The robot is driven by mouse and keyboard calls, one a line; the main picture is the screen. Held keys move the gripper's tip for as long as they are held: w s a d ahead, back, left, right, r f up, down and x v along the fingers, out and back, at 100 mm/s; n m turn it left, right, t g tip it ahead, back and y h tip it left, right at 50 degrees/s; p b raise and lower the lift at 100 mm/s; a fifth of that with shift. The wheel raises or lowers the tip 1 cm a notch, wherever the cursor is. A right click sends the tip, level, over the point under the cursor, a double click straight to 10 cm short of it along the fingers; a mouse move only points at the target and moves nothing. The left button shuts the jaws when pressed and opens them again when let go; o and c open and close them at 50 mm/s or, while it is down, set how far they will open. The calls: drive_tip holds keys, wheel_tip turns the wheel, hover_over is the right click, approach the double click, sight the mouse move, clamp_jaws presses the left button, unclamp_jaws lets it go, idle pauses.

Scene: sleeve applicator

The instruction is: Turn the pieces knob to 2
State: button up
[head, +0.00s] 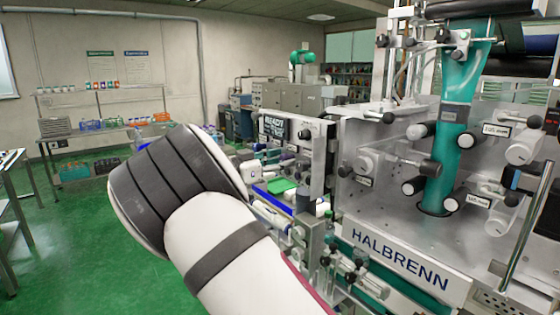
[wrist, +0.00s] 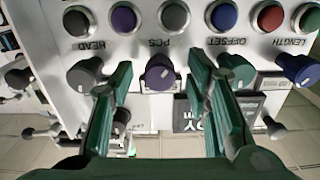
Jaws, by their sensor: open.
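In the wrist view, which is upside down, the purple knob (wrist: 160,78) marked PCS stands out from a light panel (wrist: 146,42). My gripper (wrist: 160,70) is open, with one green finger on each side of this knob. There is a visible gap between the knob and each finger, and I cannot tell how far the tips reach along it. A pale mark shows on the knob face, but I cannot read which number it points to. In the head view my arm hides the gripper, and I cannot make out the knob.
A grey HEAD knob (wrist: 84,74) sits left of the fingers. A green OFFSET knob (wrist: 236,72) is close by the right finger, with a blue LENGTH knob (wrist: 298,68) beyond. Several round buttons (wrist: 174,15) line the panel. A READY display (head: 274,128) shows on the HALBRENN machine (head: 400,258).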

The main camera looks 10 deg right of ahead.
clamp_jaws()
